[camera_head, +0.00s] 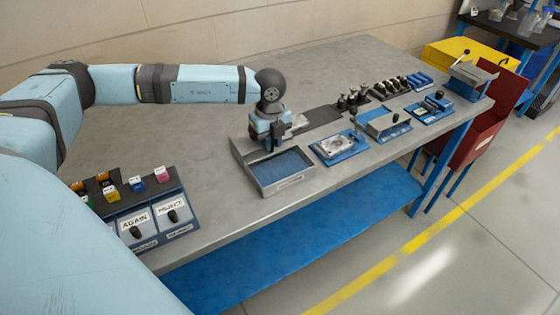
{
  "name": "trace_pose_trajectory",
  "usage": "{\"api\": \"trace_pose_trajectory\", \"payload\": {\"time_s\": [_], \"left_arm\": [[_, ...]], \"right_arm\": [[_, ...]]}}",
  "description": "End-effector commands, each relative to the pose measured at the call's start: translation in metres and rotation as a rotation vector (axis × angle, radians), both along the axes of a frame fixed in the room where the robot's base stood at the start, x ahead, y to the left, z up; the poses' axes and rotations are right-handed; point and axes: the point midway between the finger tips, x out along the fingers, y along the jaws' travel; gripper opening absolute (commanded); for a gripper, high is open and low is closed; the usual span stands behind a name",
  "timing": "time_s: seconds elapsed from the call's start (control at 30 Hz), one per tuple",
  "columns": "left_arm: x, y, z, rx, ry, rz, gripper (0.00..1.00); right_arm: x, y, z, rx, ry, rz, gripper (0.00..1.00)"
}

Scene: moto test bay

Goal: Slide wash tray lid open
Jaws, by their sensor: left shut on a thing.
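The wash tray (281,186) is a grey rectangular box near the front edge of the bench, and its blue inside shows through the open front part. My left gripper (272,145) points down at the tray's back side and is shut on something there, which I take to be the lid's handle. The gripper hides most of what it holds. A grey strip (243,148) beside the gripper, at the tray's back left, appears to be part of the lid. How far the lid overlaps the tray cannot be told. My right gripper is not in view.
A dark mat (317,118) lies behind the tray. Right of it are a blue fixture with a metal part (340,147), further fixtures and dark cylindrical parts (352,99). The bench's left middle is clear.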

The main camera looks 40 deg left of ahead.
Motion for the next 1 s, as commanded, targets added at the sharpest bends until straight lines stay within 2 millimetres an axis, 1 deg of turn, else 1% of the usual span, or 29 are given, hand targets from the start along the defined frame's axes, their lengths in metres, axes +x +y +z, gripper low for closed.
{"api": "trace_pose_trajectory", "payload": {"time_s": [0.17, 0.2, 0.23, 0.27, 0.5, 0.6, 0.77, 1.0], "left_arm": [[0.001, 0.002, 0.001, 0.003, -0.002, 0.004, 0.06], [0.001, 0.002, 0.001, 0.003, -0.003, 0.004, 0.28], [0.001, 0.002, 0.001, 0.003, -0.003, 0.004, 0.35], [0.001, 0.002, 0.001, 0.003, -0.003, 0.004, 0.38], [0.001, 0.001, 0.001, 0.002, -0.002, 0.003, 0.38], [0.001, 0.001, 0.004, 0.001, -0.002, 0.003, 0.38], [0.001, 0.001, 0.017, 0.001, -0.003, 0.003, 0.38], [0.0, 0.001, 0.042, 0.001, -0.002, 0.002, 0.38]], "right_arm": [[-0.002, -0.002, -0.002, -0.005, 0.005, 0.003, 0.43], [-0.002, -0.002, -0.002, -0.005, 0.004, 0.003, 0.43], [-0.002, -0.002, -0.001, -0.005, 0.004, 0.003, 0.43], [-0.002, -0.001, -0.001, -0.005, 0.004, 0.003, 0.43], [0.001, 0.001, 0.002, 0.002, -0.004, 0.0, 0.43], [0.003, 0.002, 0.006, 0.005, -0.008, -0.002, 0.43], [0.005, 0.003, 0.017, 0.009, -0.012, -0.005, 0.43], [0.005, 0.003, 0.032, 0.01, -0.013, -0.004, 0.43]]}}
